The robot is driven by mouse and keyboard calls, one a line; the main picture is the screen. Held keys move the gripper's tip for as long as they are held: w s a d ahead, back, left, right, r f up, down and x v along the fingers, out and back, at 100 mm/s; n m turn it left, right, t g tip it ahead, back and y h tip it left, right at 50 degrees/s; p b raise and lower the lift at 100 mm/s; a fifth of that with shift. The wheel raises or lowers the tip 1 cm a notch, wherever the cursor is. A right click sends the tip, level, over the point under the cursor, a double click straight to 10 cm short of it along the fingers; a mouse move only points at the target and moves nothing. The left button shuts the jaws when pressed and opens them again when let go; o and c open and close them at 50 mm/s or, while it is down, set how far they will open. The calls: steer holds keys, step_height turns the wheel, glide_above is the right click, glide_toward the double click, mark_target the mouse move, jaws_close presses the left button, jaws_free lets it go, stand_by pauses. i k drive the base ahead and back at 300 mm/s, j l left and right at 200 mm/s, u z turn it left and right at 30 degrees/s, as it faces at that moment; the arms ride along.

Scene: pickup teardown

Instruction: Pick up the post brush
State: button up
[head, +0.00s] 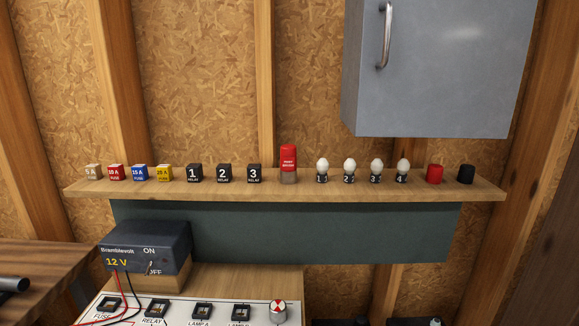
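The post brush (288,163) stands upright near the middle of the wooden shelf in the head view. It has a red upper part with white lettering and a grey-brown lower part. It is the tallest item in the row and nothing covers it. The black relay marked 3 stands to its left and the white bulb marked 1 to its right, both apart from it. My gripper is not in view.
The shelf (290,191) also holds fuses, relays (224,173), bulbs (349,169), a red cap (435,174) and a black cap (466,174). A grey cabinet (440,70) hangs above right. A 12 V battery box (146,247) and socket board (180,311) sit below.

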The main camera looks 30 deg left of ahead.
mark_target(288, 151)
steer(key=i+j+u, duration=0.1)
steer(key=u, duration=0.3)
steer(key=i+u, duration=0.15)
steer(key=u, duration=0.3)
